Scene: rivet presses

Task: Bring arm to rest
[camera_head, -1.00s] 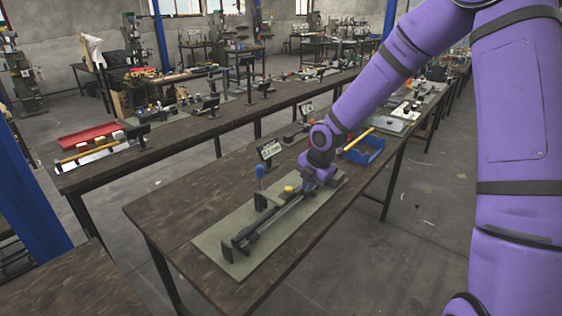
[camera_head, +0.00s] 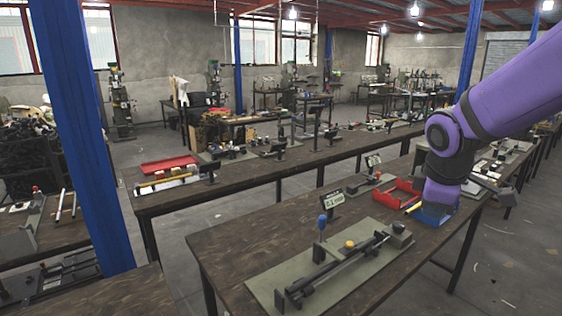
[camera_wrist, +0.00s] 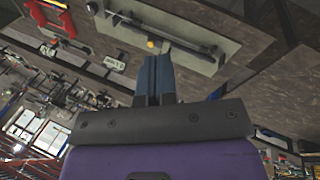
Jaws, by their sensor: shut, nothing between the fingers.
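My purple arm (camera_head: 500,90) reaches in from the upper right and bends down over the far part of the near workbench (camera_head: 290,238). In the wrist view my gripper (camera_wrist: 155,60) shows its two dark fingers side by side, shut and empty. The fingers are apart from the long rivet press (camera_head: 340,265), which lies on a grey-green mat (camera_head: 270,285) on the near bench. The press also shows in the wrist view (camera_wrist: 168,32), beyond the fingertips. In the head view the arm partly hides a blue bin (camera_head: 432,216).
A second bench (camera_head: 225,182) with a red tray (camera_head: 168,164) runs behind. A blue pillar (camera_head: 85,140) stands at left. Floor shows at right (camera_head: 515,250).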

